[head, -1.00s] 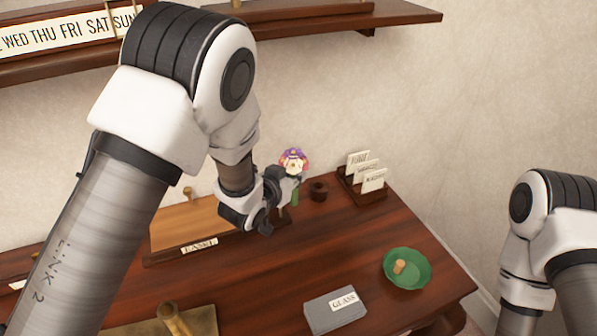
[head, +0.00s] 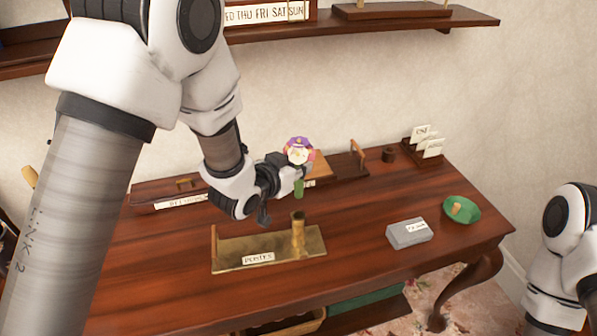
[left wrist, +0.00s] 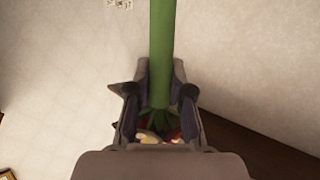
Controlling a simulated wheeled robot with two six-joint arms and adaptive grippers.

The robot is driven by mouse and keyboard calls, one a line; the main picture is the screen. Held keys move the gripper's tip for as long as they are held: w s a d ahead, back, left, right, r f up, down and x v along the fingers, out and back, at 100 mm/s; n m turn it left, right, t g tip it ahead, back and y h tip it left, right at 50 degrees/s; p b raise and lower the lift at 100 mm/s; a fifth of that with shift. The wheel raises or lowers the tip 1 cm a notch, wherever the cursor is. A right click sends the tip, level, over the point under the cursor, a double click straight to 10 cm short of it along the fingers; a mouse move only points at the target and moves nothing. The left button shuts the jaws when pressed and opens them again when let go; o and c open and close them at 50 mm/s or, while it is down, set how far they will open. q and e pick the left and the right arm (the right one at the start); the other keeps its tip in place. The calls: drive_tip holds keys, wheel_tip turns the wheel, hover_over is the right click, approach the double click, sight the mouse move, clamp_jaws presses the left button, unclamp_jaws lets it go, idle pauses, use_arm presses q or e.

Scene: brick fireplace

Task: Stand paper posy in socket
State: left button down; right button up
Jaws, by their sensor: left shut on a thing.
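The paper posy (head: 299,152) has a purple, pink and white head and a green stem pointing down. My left gripper (head: 297,170) is shut on it just below the head and holds it above the desk. In the left wrist view the green stem (left wrist: 162,50) runs up between the fingers (left wrist: 155,95), with the petals partly hidden below. An upright brass tube, which looks like the socket (head: 298,234), stands at the right end of a brass tray (head: 270,249) with a label. The stem's lower end appears above and apart from the tube. My right gripper is out of view.
A wall shelf (head: 390,27) hangs above. The desk's left front is clear.

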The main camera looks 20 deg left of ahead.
sight(296, 187)
use_arm(q)
drive_tip(key=shift+w+f, duration=0.1)
drive_tip(key=shift+s+a, duration=0.1)
drive_tip(key=shift+s, duration=0.4)
drive_tip(key=f+b, duration=0.4)
drive_tip(key=f, duration=0.1)
drive_tip(key=shift+w+f+b, duration=0.25)
drive_tip(key=shift+b, duration=0.1)
drive_tip(key=shift+f+b, duration=2.05)
drive_tip(key=shift+f, duration=0.6)
idle(0.4)
drive_tip(key=c, duration=1)
unclamp_jaws()
drive_tip(key=shift+s+r, duration=0.1)
